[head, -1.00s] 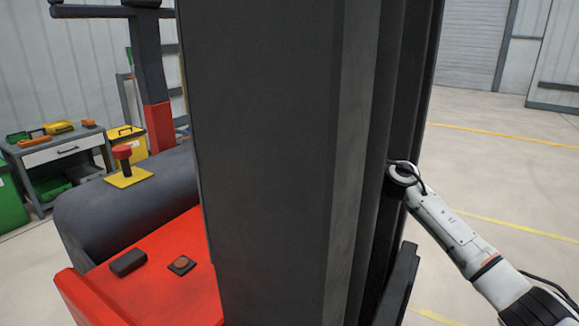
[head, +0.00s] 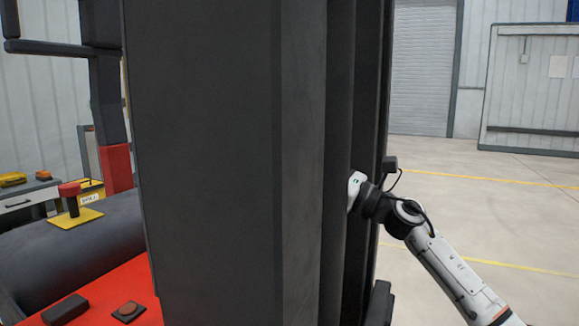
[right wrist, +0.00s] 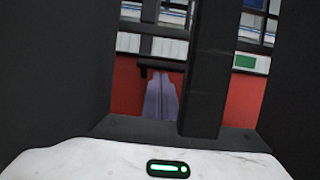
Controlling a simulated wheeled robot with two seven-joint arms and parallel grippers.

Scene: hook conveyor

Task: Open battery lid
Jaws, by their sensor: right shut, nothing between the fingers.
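I cannot make out the battery lid for certain. The forklift-like vehicle shows a red body (head: 110,285) and a dark rounded cover (head: 90,245) at the left in the head view. My right arm reaches from the lower right to the vehicle's black mast (head: 205,170); its white hand passes behind the mast edge, so the fingers are hidden there. In the right wrist view my right gripper (right wrist: 161,80) appears shut and empty, its greyish fingers together in front of a red surface (right wrist: 245,100). My left gripper is in neither view.
The mast blocks much of the head view. In the right wrist view a black upright bar (right wrist: 203,65) stands close, with dark walls on both sides. A red knob (head: 69,189) on a yellow plate sits on the cover. The floor at right is clear.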

